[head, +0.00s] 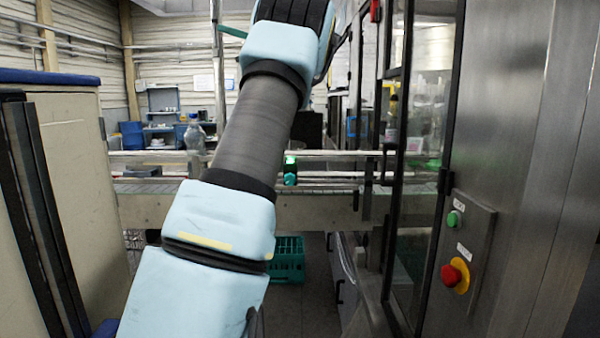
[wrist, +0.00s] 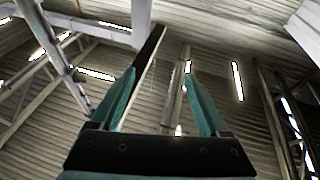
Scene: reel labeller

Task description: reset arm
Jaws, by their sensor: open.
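My arm rises through the middle of the head view, and its far end leaves the top of that picture. My gripper (wrist: 160,95) shows in the wrist view with its two green fingers apart and nothing between them. It points up towards the corrugated ceiling and roof beams.
A steel machine cabinet (head: 520,120) with a red stop button (head: 451,275) and a green button (head: 454,219) stands close on the right. A beige cabinet (head: 85,150) stands on the left. A railed conveyor (head: 330,210) crosses ahead, with a green crate (head: 288,262) below.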

